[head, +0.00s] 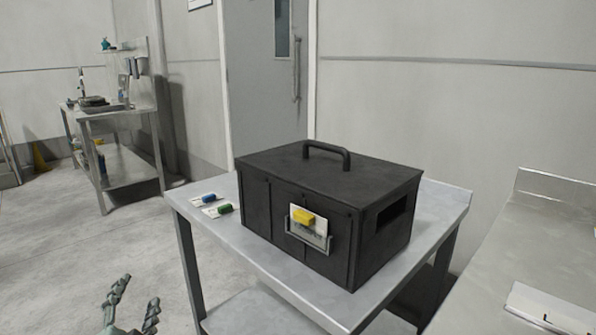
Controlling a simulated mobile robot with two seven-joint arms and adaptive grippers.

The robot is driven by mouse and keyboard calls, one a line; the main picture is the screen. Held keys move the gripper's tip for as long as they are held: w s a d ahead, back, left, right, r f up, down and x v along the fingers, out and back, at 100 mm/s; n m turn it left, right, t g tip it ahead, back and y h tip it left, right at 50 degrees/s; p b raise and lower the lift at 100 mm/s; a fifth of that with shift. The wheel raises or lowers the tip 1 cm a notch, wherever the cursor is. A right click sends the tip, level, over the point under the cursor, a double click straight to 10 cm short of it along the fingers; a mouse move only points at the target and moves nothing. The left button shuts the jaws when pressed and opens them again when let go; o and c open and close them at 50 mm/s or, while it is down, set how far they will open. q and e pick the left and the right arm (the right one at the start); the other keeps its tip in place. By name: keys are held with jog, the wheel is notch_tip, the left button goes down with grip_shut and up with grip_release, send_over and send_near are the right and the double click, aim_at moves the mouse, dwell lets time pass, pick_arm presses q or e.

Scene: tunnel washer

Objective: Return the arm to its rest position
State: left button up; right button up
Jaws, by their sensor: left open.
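My left gripper (133,304) shows at the bottom left of the head view, low over the floor and in front of the steel table. Its two fingers point up and stand apart, with nothing between them. It is clear of the table and touches nothing that I can see. The rest of the left arm is cut off by the lower edge. My right gripper is not in view.
A black box (320,185) with a top handle stands on a steel table (215,235). A steel counter (540,240) stands right.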

pick_arm(q)
jog(key=s+a+f+n+g, duration=0.1)
jog(key=s+f+n+g, duration=0.15)
jog(key=f, duration=0.35)
jog(key=s+a+f+n+g, duration=0.1)
jog(key=s+f+g, duration=0.15)
jog(key=f, duration=0.45)
jog(key=s+d+f+n+g+h, duration=0.1)
jog(key=s+f+g, duration=0.3)
jog(key=s+f, duration=0.4)
jog(key=s+d+f+n+g+h+p, duration=0.1)
jog(key=s+d+f+n+g+h, duration=0.1)
jog(key=s+f+g, duration=0.3)
jog(key=s+d+f, duration=0.1)
jog(key=s+f, duration=0.3)
jog(key=shift+s+d+f, duration=0.2)
jog(key=shift+s+d, duration=0.1)
jog(key=shift+d, duration=0.05)
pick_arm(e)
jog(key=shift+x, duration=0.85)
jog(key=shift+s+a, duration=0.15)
